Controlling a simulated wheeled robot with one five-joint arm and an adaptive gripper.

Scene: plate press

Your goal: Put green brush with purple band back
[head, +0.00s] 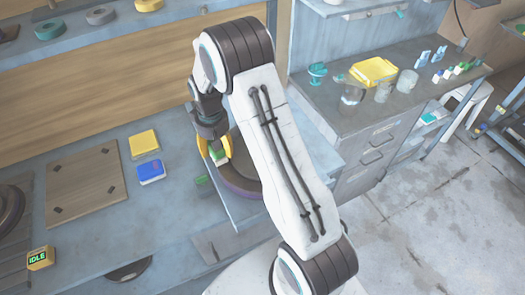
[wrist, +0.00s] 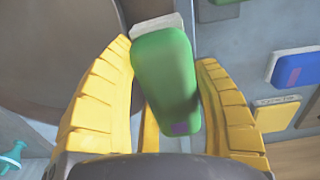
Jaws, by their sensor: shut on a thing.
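The green brush (wrist: 163,75) is between the yellow fingers of my gripper (wrist: 165,95) in the wrist view. A purple patch shows near its lower end and a pale edge at its far end. In the head view my gripper (head: 214,150) is shut on the green brush (head: 224,146), above the bench beside a large round dark disc (head: 238,183). My arm hides part of the disc. The place the brush belongs cannot be told from these frames.
A small green item (head: 203,180) lies by the disc. A blue block (head: 151,172) with a reddish mark and a yellow block (head: 143,143) lie left of my gripper, beside a wooden board (head: 90,187). An IDLE display (head: 40,258) stands front left. A cluttered side counter (head: 325,107) is at right.

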